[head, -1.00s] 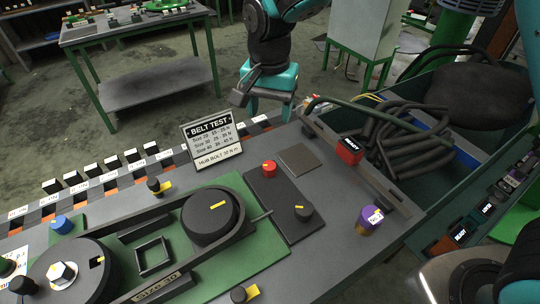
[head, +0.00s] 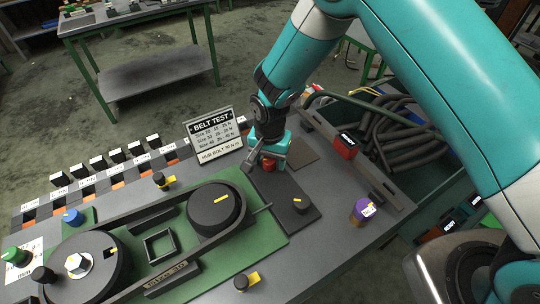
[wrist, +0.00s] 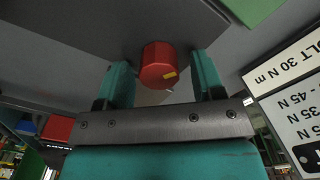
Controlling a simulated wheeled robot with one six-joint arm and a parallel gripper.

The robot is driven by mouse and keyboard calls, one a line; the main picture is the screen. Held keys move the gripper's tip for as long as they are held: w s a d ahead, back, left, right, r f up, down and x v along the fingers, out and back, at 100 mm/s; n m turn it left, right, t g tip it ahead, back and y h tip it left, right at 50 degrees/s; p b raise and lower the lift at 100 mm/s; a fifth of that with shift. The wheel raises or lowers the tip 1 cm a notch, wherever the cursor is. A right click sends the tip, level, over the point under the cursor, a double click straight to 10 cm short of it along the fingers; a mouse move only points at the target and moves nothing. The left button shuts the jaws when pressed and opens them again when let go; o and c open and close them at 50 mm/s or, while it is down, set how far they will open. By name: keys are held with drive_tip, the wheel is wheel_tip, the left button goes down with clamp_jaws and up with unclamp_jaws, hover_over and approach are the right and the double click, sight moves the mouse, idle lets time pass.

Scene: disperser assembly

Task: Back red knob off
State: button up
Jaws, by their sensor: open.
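The red knob (head: 268,165) stands on a dark plate (head: 292,206) on the bench, largely covered by my gripper in the head view. In the wrist view my gripper (wrist: 162,72) is open, with a gap at each side of the knob. Whether a finger touches it, I cannot tell.
The belt test sign (head: 213,136) stands close to the left of my gripper. A red block (head: 343,146) and a purple-topped cylinder (head: 364,210) are to the right. The belt and pulleys (head: 213,207) fill the left.

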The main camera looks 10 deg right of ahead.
drive_tip(key=shift+f, duration=0.1)
drive_tip(key=c, duration=0.9)
drive_tip(key=shift+n, duration=0.4)
drive_tip(key=n+b, duration=0.2)
drive_tip(key=n, duration=0.2)
drive_tip(key=shift+a+n+b, duration=0.15)
drive_tip(key=shift+n+b, duration=0.15)
drive_tip(key=shift+b, duration=0.1)
drive_tip(key=n+b, duration=0.1)
drive_tip(key=n, duration=0.4)
drive_tip(key=shift+a+b, duration=0.1)
drive_tip(key=shift+b, duration=0.25)
drive_tip(key=n+b, duration=0.1)
drive_tip(key=n, duration=0.4)
drive_tip(key=shift+a+n, duration=0.1)
drive_tip(key=shift+n, duration=0.3)
drive_tip(key=n+b, duration=0.1)
drive_tip(key=n, duration=0.4)
drive_tip(key=shift+s, duration=0.1)
drive_tip(key=shift+n, duration=0.4)
